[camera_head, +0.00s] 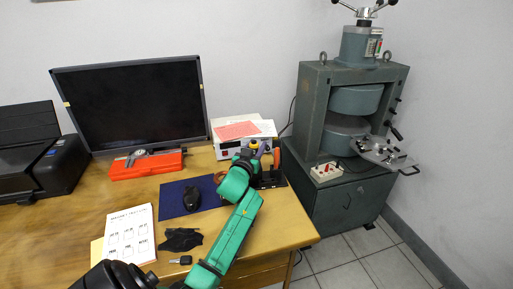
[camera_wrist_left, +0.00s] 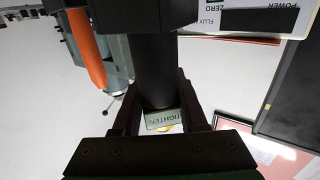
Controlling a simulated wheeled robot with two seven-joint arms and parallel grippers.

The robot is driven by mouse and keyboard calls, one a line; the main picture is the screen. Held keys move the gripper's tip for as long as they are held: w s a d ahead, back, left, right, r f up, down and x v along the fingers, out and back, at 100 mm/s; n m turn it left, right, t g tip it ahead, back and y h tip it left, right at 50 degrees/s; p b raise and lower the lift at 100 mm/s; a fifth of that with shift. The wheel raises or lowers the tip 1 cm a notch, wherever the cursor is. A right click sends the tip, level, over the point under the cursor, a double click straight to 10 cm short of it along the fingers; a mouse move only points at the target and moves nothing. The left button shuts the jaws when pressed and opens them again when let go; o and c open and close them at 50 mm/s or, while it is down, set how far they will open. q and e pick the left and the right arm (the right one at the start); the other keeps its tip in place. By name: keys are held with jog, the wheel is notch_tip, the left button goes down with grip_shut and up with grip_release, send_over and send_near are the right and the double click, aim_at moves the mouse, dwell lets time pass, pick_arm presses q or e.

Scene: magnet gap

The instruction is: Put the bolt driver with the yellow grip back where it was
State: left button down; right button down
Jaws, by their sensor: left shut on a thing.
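My left gripper (camera_head: 251,160) is at the back right of the desk, beside the black tool stand (camera_head: 271,180). In the left wrist view, the fingers (camera_wrist_left: 160,98) are shut around a dark upright cylinder of the bolt driver (camera_wrist_left: 155,72). A bit of yellow, likely the driver's grip (camera_head: 254,144), shows at the gripper in the head view. The driver's lower end is hidden, so I cannot tell whether it touches the stand. My right gripper is not in view.
An orange-handled tool (camera_head: 277,157) stands close by the gripper; its handle also shows in the wrist view (camera_wrist_left: 88,50). A white meter box (camera_head: 233,148) with papers is behind.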

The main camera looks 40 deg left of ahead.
pick_arm(q)
jog(key=shift+r, duration=0.1)
jog(key=shift+c, duration=2.2)
grip_release()
jog(key=shift+s+d, duration=0.1)
jog(key=shift+s, duration=0.05)
jog(key=v, duration=1.1)
jog(key=shift+s, duration=0.3)
jog(key=shift+d+r, duration=0.15)
